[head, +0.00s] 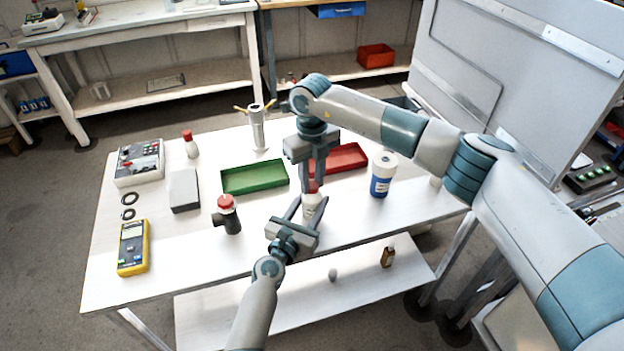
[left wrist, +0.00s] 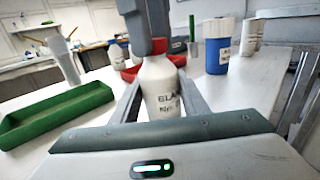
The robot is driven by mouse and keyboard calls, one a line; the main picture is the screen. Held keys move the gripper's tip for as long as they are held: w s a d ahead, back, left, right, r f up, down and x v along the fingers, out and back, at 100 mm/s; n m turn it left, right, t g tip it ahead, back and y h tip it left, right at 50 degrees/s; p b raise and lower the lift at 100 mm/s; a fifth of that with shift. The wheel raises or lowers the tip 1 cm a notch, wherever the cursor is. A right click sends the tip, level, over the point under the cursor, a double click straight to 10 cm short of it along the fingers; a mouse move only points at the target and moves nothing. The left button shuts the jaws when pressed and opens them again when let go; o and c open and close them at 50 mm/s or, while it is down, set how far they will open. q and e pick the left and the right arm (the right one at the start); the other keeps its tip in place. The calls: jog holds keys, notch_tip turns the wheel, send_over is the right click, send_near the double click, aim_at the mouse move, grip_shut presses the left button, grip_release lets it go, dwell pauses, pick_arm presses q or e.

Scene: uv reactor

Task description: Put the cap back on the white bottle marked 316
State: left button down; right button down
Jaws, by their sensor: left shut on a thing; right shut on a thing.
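A white bottle (head: 312,201) with dark lettering stands upright near the table's front. It also shows in the left wrist view (left wrist: 161,92), where the lettering seems to start "BLA"; I cannot read 316. My left gripper (head: 307,210) is shut on its body from the front, one finger along each side. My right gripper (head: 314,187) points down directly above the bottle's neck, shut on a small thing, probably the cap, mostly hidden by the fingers. Whether cap and neck touch is unclear.
A green tray (head: 254,190) and a red tray (head: 350,170) lie behind the bottle. A blue-and-white jar (head: 382,174) stands right. A red-topped dark fitting (head: 227,215), yellow meter (head: 133,247) and red-capped bottle (head: 191,146) are left.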

jog(key=m, duration=0.4)
jog(key=shift+m, duration=0.3)
jog(key=m, duration=0.3)
jog(key=c, duration=1.4)
grip_release()
notch_tip(320, 180, up, 12)
jog(key=shift+f, duration=0.1)
pick_arm(q)
jog(key=c, duration=1)
grip_release()
